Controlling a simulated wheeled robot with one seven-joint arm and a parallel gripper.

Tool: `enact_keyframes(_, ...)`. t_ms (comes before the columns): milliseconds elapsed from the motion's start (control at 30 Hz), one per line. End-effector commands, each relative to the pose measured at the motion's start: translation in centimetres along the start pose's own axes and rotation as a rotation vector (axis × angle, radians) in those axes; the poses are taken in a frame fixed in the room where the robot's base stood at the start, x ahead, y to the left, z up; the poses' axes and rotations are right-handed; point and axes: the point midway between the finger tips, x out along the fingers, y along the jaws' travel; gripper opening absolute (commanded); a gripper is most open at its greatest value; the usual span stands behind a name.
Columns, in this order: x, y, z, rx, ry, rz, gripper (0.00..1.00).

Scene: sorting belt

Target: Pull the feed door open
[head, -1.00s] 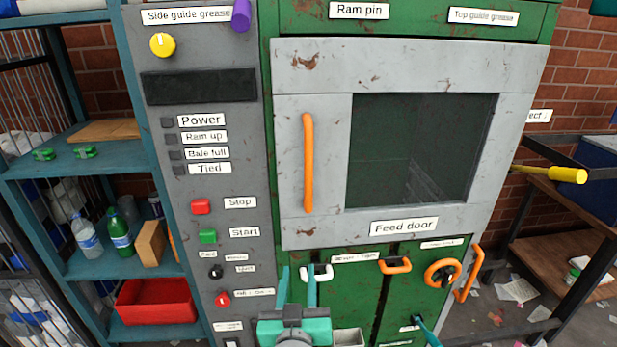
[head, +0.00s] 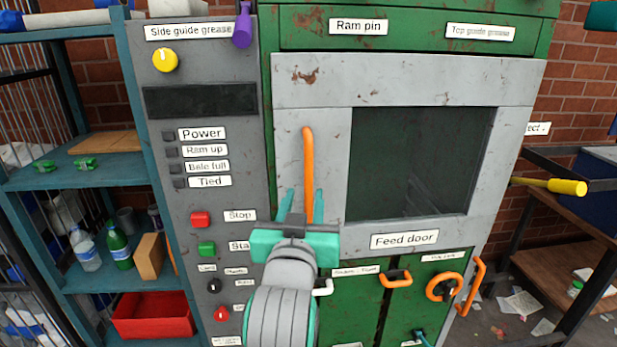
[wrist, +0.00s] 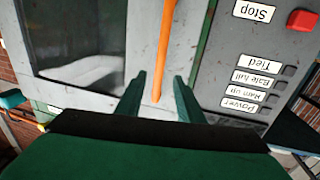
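The feed door (head: 390,84) is a worn grey panel with a dark window (head: 420,160), and it is shut in the green machine. Its upright orange handle (head: 308,165) is on the door's left side. My teal gripper (head: 304,205) is in front of the handle's lower part, fingers pointing up toward the door. In the wrist view my gripper (wrist: 157,92) is open, with the orange handle (wrist: 164,50) between the lines of its two fingers. The fingers do not appear closed on the handle. The handle's lower end is partly hidden in the head view.
A grey control panel with a red Stop button (head: 200,219) and green Start button (head: 207,248) is left of the door. Below are smaller orange handles (head: 396,279). A yellow-ended bar (head: 566,187) sticks out at right. Shelves (head: 60,180) stand at left.

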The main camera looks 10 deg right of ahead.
Motion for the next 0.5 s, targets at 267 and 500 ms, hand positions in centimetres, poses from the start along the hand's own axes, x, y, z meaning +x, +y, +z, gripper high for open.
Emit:
enact_keyframes(267, 4.6, 0.1, 0.1, -0.001, -0.003, 0.001, 0.34)
enact_keyframes(500, 8.3, 0.0, 0.1, 0.0, -0.002, 0.0, 0.34)
